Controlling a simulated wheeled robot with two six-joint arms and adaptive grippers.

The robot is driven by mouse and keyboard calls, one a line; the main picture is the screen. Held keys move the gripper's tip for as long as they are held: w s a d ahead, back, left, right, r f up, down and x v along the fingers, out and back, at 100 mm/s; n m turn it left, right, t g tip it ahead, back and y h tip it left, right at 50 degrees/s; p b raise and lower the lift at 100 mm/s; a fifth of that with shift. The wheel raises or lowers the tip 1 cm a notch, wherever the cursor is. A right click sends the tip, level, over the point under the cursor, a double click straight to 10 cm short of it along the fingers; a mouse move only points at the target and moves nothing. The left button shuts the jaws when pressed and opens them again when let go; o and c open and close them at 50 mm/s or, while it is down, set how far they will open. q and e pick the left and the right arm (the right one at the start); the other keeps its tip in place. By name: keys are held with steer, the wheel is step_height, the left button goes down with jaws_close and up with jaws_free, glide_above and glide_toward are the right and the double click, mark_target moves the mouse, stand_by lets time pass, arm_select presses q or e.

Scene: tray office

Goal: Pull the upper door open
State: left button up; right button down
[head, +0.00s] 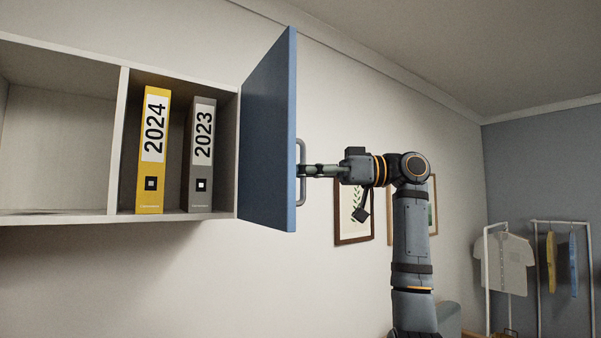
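The upper door (268,140) is a blue panel hinged at the right side of the white wall cabinet (121,140). It stands swung well open, out from the cabinet front. A grey bar handle (301,158) is on its outer face near the free edge. My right gripper (306,171) comes from the right, with its fingers at the handle's lower half. The fingers look closed around the bar, partly hidden by the handle and door edge. My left gripper is not in view.
A yellow 2024 binder (153,150) and a grey 2023 binder (200,155) stand in the right compartment; the left one looks empty. Framed pictures (354,228) hang on the wall behind my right arm. Clothes racks (538,270) stand far right.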

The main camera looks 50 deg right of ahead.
steer(key=shift+f, duration=0.1)
stand_by(0.3)
steer(key=c, duration=1.7)
jaws_free()
steer(key=shift+c, duration=0.2)
steer(key=o, duration=0.3)
steer(key=shift+s, duration=0.2)
steer(key=v, duration=1.2)
steer(key=shift+w, duration=0.1)
